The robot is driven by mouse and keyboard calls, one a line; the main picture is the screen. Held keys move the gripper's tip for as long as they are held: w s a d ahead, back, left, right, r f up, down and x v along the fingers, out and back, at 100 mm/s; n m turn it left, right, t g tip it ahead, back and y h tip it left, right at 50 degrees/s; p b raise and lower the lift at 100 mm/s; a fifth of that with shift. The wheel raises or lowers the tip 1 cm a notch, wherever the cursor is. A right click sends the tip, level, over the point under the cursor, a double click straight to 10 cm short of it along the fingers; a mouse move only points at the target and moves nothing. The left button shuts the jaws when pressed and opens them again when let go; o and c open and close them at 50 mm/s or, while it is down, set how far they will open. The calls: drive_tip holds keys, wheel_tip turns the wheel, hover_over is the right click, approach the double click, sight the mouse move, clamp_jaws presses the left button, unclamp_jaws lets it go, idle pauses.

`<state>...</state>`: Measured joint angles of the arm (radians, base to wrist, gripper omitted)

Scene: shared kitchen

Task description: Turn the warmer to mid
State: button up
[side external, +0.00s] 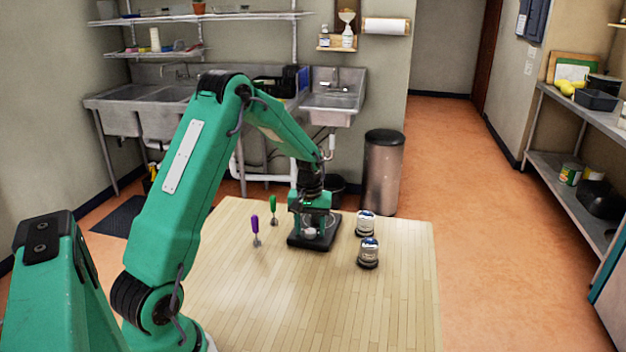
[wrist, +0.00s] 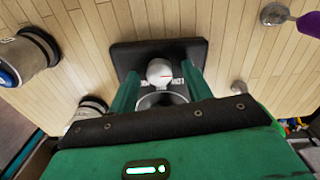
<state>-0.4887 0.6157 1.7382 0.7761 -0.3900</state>
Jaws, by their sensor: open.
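The warmer (side external: 325,241) is a flat black unit on the wooden table, under my gripper (side external: 312,222). In the wrist view its dark body (wrist: 128,52) shows ahead of my gripper (wrist: 160,78). My green fingers are apart, one on each side of the knob. I cannot tell whether they touch it. White lettering beside the knob is partly hidden by the fingers. A metallic round part (wrist: 163,99) shows between the fingers, mostly covered by my gripper.
Two jar-like containers (side external: 366,223) (side external: 369,253) stand close on the right of the warmer. The table's front (side external: 330,310) is clear. A bin (side external: 383,175) stands behind.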

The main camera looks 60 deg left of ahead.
drive_tip(key=c, duration=1)
drive_tip(key=shift+o, duration=0.2)
drive_tip(key=shift+m, duration=0.5)
drive_tip(key=m, duration=0.3)
drive_tip(key=shift+m, duration=0.3)
drive_tip(key=m, duration=0.9)
drive_tip(key=shift+m, duration=1.9)
drive_tip(key=shift+w, duration=0.1)
